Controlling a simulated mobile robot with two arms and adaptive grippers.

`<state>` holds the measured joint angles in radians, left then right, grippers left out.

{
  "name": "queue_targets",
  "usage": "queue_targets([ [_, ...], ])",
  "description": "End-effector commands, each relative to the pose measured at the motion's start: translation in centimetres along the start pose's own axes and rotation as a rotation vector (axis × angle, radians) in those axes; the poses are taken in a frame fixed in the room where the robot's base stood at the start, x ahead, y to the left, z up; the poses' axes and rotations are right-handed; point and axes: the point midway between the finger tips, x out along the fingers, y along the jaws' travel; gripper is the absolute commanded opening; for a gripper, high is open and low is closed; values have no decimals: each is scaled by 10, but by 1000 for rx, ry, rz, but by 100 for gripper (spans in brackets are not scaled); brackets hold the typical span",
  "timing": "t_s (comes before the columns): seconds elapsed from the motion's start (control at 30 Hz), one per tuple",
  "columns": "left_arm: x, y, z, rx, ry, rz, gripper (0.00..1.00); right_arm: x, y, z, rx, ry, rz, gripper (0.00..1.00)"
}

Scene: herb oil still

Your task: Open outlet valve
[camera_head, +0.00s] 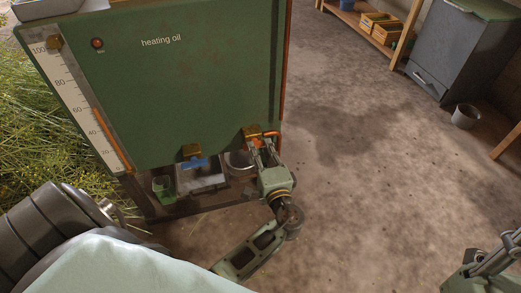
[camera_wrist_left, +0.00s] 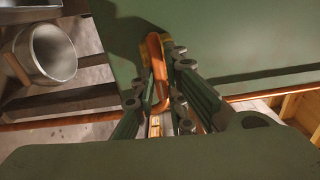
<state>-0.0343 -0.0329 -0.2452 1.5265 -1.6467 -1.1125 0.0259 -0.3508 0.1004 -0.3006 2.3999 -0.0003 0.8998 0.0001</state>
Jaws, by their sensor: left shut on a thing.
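The green tank (camera_head: 190,85) labelled "heating oil" has a brass valve with an orange handle (camera_head: 271,133) at its lower right corner. My left gripper (camera_head: 264,144) is at this valve, shut on the orange handle. In the left wrist view the handle (camera_wrist_left: 156,72) stands between the fingers of the left gripper (camera_wrist_left: 165,85), and the fingers hide part of the valve body. A second brass valve with a blue handle (camera_head: 195,163) is further left on the tank. Part of my right gripper (camera_head: 490,262) shows at the lower right edge, its jaws unclear.
A metal pot (camera_wrist_left: 47,52) is below the tank near the orange valve. A green cup (camera_head: 163,187) stands at the lower left under the tank. A grey cabinet (camera_head: 458,50) and a small bucket (camera_head: 465,116) are at the upper right. The floor between is clear.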

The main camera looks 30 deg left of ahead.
Motion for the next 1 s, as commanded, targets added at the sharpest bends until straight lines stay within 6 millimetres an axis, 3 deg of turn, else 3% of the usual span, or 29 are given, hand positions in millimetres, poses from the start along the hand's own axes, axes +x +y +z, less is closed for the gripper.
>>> queue_targets([
  [0.23,-1,2,0,4,2,3,29,0,0,0,0,0,0,29],
  [0.57,-3,1,0,1,1,2,29,1,1,-1,-2,4,1,29],
  [0.77,-32,2,0,1,3,5,29,0,0,0,-1,3,1,29],
  [1.0,-84,2,0,1,2,5,29,0,0,0,-1,1,0,29],
])
